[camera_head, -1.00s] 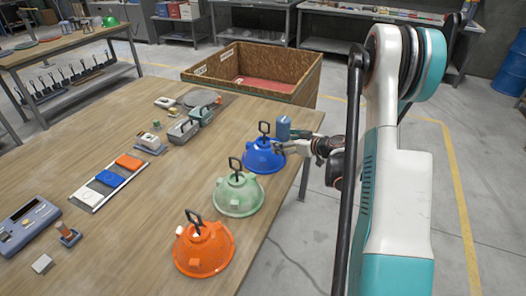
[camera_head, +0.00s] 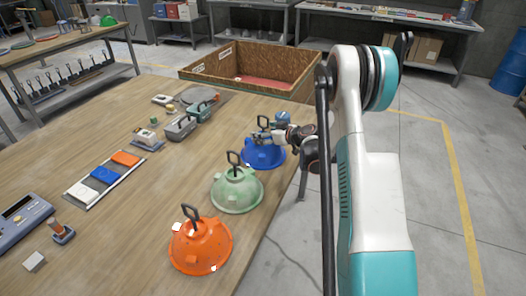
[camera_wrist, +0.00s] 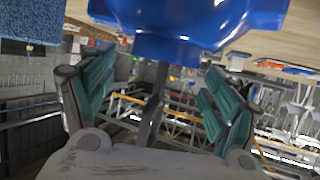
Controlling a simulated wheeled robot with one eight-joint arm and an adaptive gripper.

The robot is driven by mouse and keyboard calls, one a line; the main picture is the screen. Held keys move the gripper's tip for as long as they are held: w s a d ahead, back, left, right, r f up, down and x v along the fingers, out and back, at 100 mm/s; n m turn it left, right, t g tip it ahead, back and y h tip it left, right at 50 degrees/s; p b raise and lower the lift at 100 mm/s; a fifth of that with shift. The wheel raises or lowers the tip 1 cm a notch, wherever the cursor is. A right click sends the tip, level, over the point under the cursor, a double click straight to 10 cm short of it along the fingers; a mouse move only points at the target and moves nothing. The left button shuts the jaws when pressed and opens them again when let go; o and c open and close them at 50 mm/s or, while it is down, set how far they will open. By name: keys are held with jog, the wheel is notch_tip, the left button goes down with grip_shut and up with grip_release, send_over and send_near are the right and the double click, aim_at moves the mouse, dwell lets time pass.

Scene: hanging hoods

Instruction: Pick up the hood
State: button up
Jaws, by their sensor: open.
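The blue hood (camera_head: 262,155) stands on the wooden table near its right edge, behind a green hood (camera_head: 237,190) and an orange hood (camera_head: 200,246). My gripper (camera_wrist: 155,90) is open, with a gap on both sides of the handle.
A wooden crate (camera_head: 300,85) stands beyond the table. Grey cases (camera_head: 180,127) and a tray with coloured blocks (camera_head: 104,176) lie left of the hoods. A blue speckled object (camera_wrist: 30,22) is close by in the wrist view.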

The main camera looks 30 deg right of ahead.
jog(key=shift+w+a+f, duration=0.2)
jog(key=shift+w, duration=0.35)
jog(key=shift+c, duration=0.6)
jog(key=c, duration=1.8)
jog(key=shift+r, duration=0.1)
